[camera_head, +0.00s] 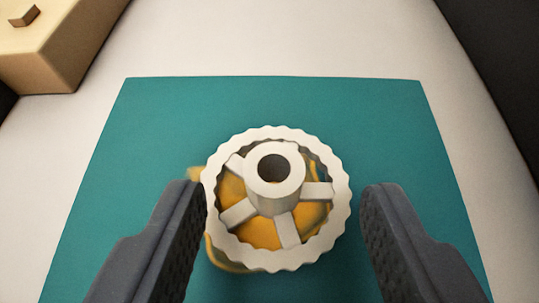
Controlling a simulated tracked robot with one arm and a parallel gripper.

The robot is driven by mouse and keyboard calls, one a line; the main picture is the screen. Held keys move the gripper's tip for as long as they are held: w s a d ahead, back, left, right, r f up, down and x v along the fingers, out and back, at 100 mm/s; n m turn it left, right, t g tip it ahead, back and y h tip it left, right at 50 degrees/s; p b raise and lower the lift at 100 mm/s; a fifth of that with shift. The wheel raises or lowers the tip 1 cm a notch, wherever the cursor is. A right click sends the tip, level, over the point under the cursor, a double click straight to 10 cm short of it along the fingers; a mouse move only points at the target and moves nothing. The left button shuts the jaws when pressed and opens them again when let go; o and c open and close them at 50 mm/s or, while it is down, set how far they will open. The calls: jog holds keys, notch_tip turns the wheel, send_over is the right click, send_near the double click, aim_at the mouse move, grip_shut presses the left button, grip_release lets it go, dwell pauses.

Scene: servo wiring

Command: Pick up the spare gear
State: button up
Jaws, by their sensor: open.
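The spare gear (285,257) is a white toothed ring with several spokes and a raised hollow hub in the middle. It sits over something orange-yellow (231,190) that shows between the spokes and at its left edge. My gripper (283,190) is open, with one dark finger on each side of the gear. The left finger's tip is close to the gear's left rim, and the right finger has a small gap to the right rim. I cannot tell whether the left finger touches it.
A teal mat (270,105) lies under the gear on a pale surface (270,40). A tan block (55,50) with a small brown piece (25,16) on top stands at the upper left. Dark areas border the right side and the left edge. The mat beyond the gear is clear.

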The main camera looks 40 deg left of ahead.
aim_at(276, 186)
jog(key=shift+f+b+x, duration=0.2)
jog(key=shift+b+x, duration=0.2)
jog(key=shift+x, duration=1.35)
jog(key=shift+s, duration=0.2)
jog(key=c, duration=1.1)
jog(key=shift+o, duration=0.2)
jog(key=shift+r, duration=0.2)
